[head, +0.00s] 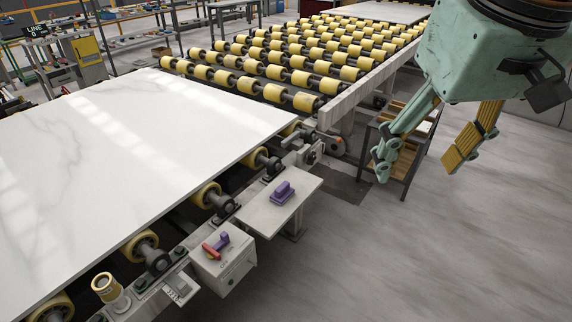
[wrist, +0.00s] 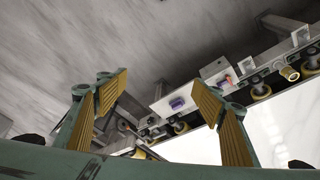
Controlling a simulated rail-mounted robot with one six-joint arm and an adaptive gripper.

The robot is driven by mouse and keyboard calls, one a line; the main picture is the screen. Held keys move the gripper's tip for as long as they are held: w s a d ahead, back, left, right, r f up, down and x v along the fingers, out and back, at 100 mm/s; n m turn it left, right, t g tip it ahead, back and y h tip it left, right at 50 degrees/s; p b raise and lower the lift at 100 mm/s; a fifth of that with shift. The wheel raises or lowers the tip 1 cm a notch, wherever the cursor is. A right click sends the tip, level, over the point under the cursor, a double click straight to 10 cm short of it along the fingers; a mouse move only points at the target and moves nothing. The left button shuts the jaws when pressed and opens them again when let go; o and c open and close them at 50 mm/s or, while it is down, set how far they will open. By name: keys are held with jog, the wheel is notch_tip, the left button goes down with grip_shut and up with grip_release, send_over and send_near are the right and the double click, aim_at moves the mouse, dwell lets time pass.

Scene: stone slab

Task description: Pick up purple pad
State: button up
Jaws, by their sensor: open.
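The purple pad (head: 282,192) lies on a small light-grey shelf (head: 268,215) beside the slab conveyor in the head view. It has a purple block-like grip on top and a flatter base. It also shows in the wrist view (wrist: 177,104), small and between the two fingers. My gripper (head: 418,165) hangs at the upper right of the head view, well above and to the right of the pad. Its fingers, with yellow ribbed inner faces, are spread apart with nothing between them. The gripper also shows in the wrist view (wrist: 165,105).
A white marble slab (head: 130,160) lies on yellow rollers left of the shelf. A grey box (head: 223,258) with a red and purple handle (head: 215,244) stands near the shelf. A wooden-shelved cart (head: 405,150) is behind my gripper. The floor (head: 440,250) at right is clear.

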jog(key=w+a+n, duration=0.2)
jog(key=w+a, duration=0.2)
jog(key=w, duration=1.1)
jog(key=n+g+p, duration=0.3)
jog(key=n+p, duration=0.1)
jog(key=n, duration=0.3)
send_over(282, 186)
notch_tip(282, 186, down, 40)
jog(key=r, duration=0.1)
jog(key=shift+f, duration=0.25)
jog(key=shift+f, duration=0.15)
jog(key=shift+f+b, duration=0.55)
jog(key=shift+f, duration=3.6)
